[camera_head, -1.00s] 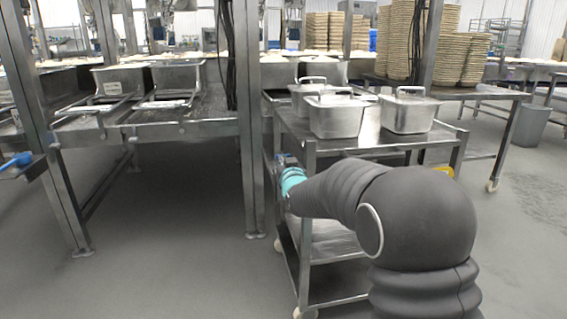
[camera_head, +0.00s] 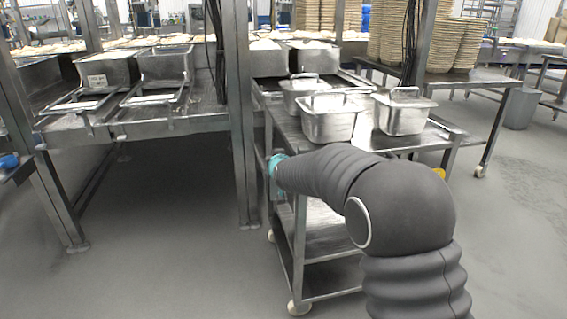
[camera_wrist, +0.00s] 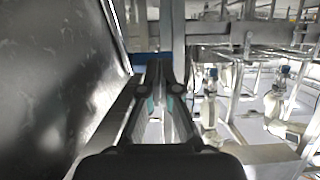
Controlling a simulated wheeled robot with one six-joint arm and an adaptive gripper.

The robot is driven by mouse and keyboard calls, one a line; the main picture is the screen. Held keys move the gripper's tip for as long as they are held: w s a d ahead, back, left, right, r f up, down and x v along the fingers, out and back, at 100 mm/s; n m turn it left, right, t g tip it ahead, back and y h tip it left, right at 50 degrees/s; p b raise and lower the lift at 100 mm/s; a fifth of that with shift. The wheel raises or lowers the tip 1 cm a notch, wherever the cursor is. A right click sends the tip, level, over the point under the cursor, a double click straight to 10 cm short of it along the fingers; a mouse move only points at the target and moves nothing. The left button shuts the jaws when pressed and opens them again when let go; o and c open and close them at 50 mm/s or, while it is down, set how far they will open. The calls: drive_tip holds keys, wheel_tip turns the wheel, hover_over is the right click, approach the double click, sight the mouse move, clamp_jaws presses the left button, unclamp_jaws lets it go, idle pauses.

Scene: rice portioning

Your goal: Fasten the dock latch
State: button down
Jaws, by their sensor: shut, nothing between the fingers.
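A steel cart (camera_head: 440,137) with lidded steel pans on top stands against the fixed steel workbench (camera_head: 170,122). I cannot make out the dock latch clearly in either view. In the head view my arm reaches to the cart's left side, where its teal wrist ring shows by the cart's corner post; the fingers are hidden there. In the wrist view my gripper (camera_wrist: 165,70) is shut and empty, its fingertips close to a vertical steel post (camera_wrist: 172,28). A dark, smooth metal surface (camera_wrist: 55,75) fills the left of that view.
A front pan (camera_head: 330,122) and a right pan (camera_head: 403,115) sit on the cart near my arm. A bench upright (camera_head: 242,120) stands just left of the cart. Stacked trays (camera_head: 455,45) are on the back table. The floor at front left (camera_head: 150,270) is clear.

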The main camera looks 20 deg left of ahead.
drive_tip(key=shift+d, duration=0.15)
drive_tip(key=r+b+v, duration=0.1)
drive_tip(key=v, duration=1.3)
drive_tip(key=s+d+f+g+h, duration=0.2)
drive_tip(key=s+d+f+g, duration=0.35)
drive_tip(key=s+f, duration=0.5)
drive_tip(key=s+d+r+m+h, duration=0.2)
drive_tip(key=s+d+m, duration=0.1)
drive_tip(key=s+d, duration=0.8)
drive_tip(key=s+d+r+m+g+h, duration=0.1)
drive_tip(key=s+d+m+h, duration=0.2)
drive_tip(key=s+d, duration=0.9)
drive_tip(key=d, duration=0.7)
drive_tip(key=shift+s+d+r, duration=0.2)
drive_tip(key=shift+s+r, duration=0.15)
drive_tip(key=shift+r, duration=0.05)
drive_tip(key=shift+s, duration=0.1)
